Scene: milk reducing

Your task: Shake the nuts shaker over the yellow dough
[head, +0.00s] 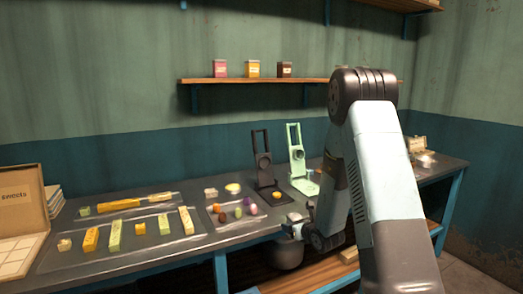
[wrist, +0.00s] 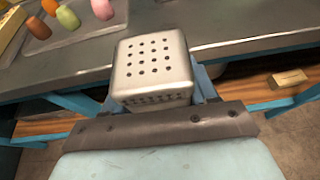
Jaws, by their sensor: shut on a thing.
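My gripper (wrist: 158,90) is shut on a metal shaker (wrist: 150,62) with a perforated top, in the wrist view. The holes face the camera. The label and contents of the shaker do not show. In the head view my gripper (head: 297,231) is at the front edge of the table, below the two presses, and the shaker is too small to make out clearly. A small yellow piece (head: 277,195) lies at the base of the black press (head: 263,160). A round yellow piece (head: 232,188) lies further left. I cannot tell which is the yellow dough.
A green press (head: 298,158) stands right of the black one. Trays with yellow and green bars (head: 90,240) and coloured pieces (head: 238,212) cover the left and middle of the table (head: 200,250). A sweets box (head: 22,212) stands far left. Jars (head: 253,68) sit on a wall shelf.

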